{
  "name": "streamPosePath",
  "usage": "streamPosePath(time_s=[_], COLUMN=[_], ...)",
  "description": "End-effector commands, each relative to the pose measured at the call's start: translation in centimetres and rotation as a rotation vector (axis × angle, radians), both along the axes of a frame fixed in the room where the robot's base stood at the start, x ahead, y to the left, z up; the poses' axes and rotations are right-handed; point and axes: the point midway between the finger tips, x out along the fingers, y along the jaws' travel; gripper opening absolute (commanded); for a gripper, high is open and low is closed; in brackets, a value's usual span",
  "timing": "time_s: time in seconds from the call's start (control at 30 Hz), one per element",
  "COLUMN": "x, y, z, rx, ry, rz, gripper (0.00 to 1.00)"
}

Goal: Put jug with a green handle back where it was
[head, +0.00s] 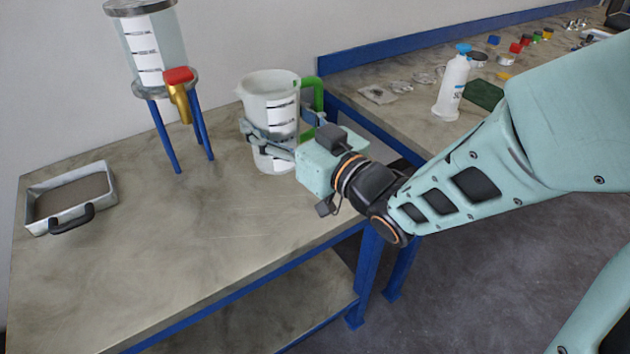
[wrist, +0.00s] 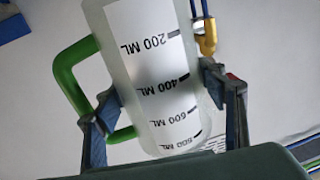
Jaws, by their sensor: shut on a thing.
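The jug with the green handle (head: 271,92) is a translucent white measuring jug with black volume marks, upright at the right part of the workbench (head: 190,225). Its green handle (head: 318,92) points right and back in the head view. My gripper (head: 274,138) is shut around the jug's body, one finger on each side. In the wrist view the jug (wrist: 150,70) appears upside down between the fingertips, with the handle at left.
A clear vessel on blue legs with a red-handled brass tap (head: 178,78) stands left of the jug. A metal tray with a black handle (head: 72,200) is at the far left. A second bench at right holds a white bottle (head: 453,85). The bench's front middle is clear.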

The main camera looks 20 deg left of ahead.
Motion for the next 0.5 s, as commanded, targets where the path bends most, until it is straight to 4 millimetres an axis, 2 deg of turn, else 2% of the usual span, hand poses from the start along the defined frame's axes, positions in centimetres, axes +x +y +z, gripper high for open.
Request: streamPosePath(time_s=[0.03,0.1,0.2,0.27,0.5], x=[-1.0,-1.9,-1.9,-1.1,4.4], y=[0.7,1.4,1.6,1.4,-0.4], z=[-0.7,-0.8,-1.2,-1.6,-4.3], rx=[0.002,0.005,0.005,0.006,0.005], ry=[-0.002,0.0,0.002,0.003,0.004], rz=[0.029,0.057,0.074,0.074,0.072], gripper=[0.09,0.09,0.09,0.09,0.09])
